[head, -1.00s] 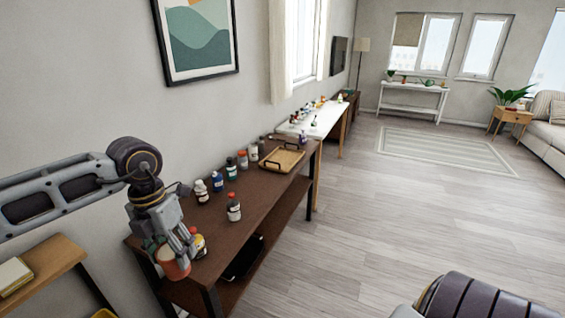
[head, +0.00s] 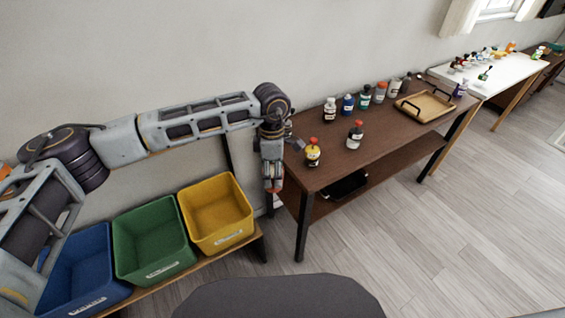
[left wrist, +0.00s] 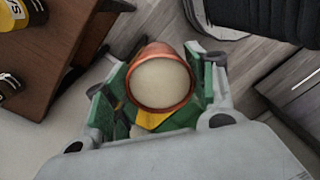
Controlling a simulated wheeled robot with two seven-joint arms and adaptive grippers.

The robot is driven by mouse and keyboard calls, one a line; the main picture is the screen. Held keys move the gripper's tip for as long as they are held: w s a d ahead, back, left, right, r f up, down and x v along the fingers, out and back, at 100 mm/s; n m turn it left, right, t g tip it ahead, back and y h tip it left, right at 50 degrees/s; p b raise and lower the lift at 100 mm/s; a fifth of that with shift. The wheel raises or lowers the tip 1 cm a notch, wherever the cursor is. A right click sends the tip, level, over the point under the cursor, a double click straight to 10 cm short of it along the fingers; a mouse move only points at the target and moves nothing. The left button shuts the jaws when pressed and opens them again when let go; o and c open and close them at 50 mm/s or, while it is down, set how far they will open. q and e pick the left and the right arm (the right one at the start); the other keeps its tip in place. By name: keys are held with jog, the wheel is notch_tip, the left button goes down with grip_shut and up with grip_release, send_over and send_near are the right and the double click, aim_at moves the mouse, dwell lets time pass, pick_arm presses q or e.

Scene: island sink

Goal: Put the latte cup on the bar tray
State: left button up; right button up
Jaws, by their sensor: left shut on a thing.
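The orange latte cup (left wrist: 162,82) shows from above in the left wrist view, with a beige surface inside its rim. My left gripper (left wrist: 160,90) is shut on it, a finger at each side. In the head view the left gripper (head: 272,178) hangs just left of the brown table's near end, and a little of the cup (head: 274,187) shows below the fingers. The bar tray (head: 425,106), wooden with dark handles, lies towards the far end of the brown table (head: 355,167). My right gripper is not in view.
Several bottles stand on the brown table, including a yellow one (head: 312,153) near the gripper and a white-labelled one (head: 355,135). Blue, green and yellow bins (head: 215,210) stand on a low shelf at left. Floor right of the table is clear.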

pick_arm(q)
jog(key=s+a+f+m, duration=0.3)
jog(key=a+f+m, duration=0.5)
jog(key=a+f, duration=0.3)
jog(key=s+a+f+m, duration=0.3)
jog(key=a+f+m, duration=0.6)
jog(key=f, duration=0.6)
jog(key=shift+s+a+t+y, duration=0.4)
jog(key=shift+a, duration=0.65)
